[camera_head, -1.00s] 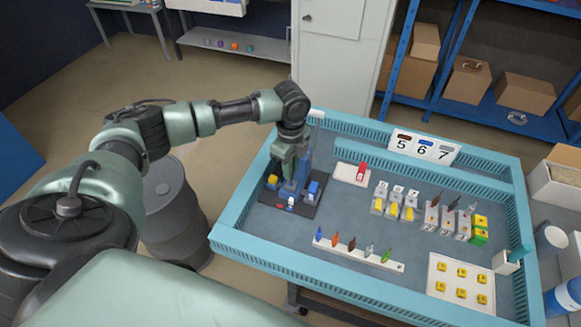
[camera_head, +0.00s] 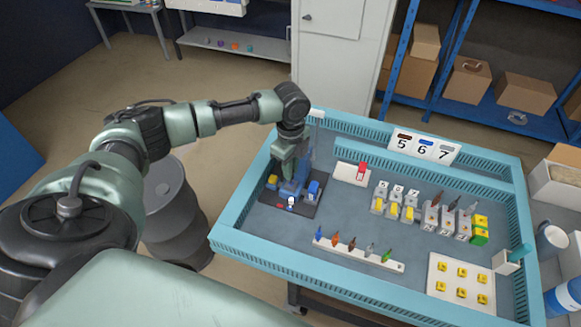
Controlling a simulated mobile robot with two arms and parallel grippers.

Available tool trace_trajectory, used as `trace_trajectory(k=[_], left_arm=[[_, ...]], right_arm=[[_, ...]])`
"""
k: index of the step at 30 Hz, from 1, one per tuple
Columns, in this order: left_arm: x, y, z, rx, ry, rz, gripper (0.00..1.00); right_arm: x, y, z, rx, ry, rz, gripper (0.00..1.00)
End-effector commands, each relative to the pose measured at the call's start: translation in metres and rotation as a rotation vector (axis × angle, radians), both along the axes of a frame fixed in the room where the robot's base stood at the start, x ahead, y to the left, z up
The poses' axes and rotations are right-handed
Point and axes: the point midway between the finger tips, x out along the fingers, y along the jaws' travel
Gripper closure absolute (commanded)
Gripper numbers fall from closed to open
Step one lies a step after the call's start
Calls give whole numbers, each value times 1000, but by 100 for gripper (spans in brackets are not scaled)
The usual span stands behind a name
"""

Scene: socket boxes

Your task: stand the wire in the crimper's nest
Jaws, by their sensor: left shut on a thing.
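The crimper (camera_head: 303,188), with blue parts on a dark base plate, stands at the left end of the teal-rimmed table. My left gripper (camera_head: 281,172) points down over the crimper's left side. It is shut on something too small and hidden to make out. The fingers and the blue parts overlap, so I cannot tell whether they touch. The nest cannot be made out clearly. A small white and blue piece (camera_head: 291,202) shows at the plate's front. A white rack (camera_head: 345,247) holds several upright coloured wires, including a green wire (camera_head: 386,256). My right gripper is out of view.
A white block with a red piece (camera_head: 361,171) stands right of the crimper. Number cards (camera_head: 423,147), grey socket boxes (camera_head: 432,217) and a white tray with yellow pieces (camera_head: 440,284) fill the right side. Bare tabletop lies between crimper and rack.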

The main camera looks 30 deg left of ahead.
Motion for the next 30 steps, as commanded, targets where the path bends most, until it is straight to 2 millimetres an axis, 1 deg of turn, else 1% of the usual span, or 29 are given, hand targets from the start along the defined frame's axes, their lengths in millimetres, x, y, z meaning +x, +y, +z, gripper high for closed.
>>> trace_trajectory(k=[24,28,29,30], left_arm=[[0,0,-15,-1,0,0,100],[0,0,-15,-1,0,0,100],[0,0,-15,0,0,0,80],[0,0,-15,0,0,0,69]], right_arm=[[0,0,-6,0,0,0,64],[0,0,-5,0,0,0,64],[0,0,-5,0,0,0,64],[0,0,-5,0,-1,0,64]])
